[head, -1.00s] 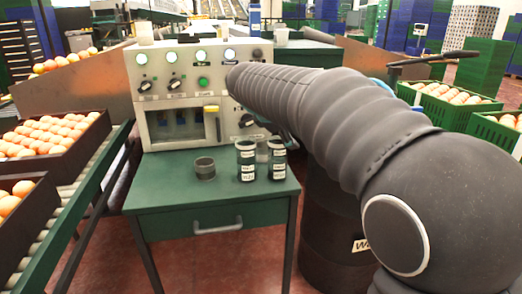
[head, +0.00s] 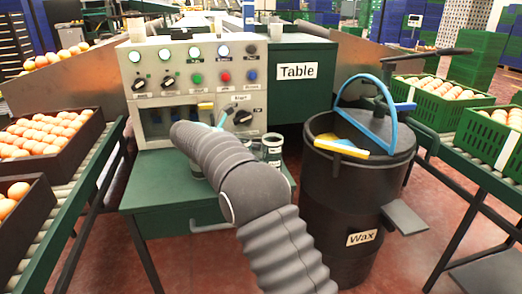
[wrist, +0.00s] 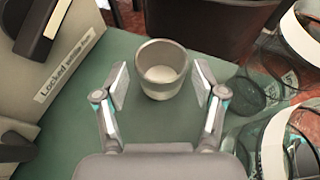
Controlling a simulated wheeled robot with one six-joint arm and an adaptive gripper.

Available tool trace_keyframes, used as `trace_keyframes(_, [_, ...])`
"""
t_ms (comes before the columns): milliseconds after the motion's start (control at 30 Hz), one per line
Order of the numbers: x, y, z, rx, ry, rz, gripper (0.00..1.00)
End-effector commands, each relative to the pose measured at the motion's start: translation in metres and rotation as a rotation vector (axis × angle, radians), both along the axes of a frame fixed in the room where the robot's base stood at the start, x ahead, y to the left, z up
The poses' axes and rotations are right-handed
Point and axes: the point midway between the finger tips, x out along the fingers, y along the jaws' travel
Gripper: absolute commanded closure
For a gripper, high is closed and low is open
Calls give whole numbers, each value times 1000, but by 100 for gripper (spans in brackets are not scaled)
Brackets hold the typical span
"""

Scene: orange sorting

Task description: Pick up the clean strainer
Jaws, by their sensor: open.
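A small grey cup-shaped strainer (wrist: 162,54) with a pale bottom stands upright on the green table (wrist: 95,95) in the wrist view. My gripper (wrist: 160,92) is open, with one finger on each side of the strainer's near part. The fingers appear apart from its wall, and nothing is held. In the head view my arm hides the gripper and most of the strainer's spot on the green table (head: 150,190). Clear jars (wrist: 262,85) with dark contents and pale bands stand right of the gripper, close to the right finger.
A control panel (head: 190,60) with knobs and lamps stands behind the table; its labelled face rises at left in the wrist view. A black wax barrel (head: 350,205) with a blue handle stands right of the table. Crates of oranges (head: 45,155) line the left conveyor.

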Motion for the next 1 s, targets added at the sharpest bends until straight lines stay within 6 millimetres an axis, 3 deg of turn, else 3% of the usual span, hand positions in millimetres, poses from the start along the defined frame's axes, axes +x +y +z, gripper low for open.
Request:
trace_keyframes(600, [37,-49,-28,2,-1,-3,30])
trace_keyframes(867, [38,-51,-29,2,-1,-2,30])
trace_keyframes(1000, [38,-51,-29,2,-1,-2,65])
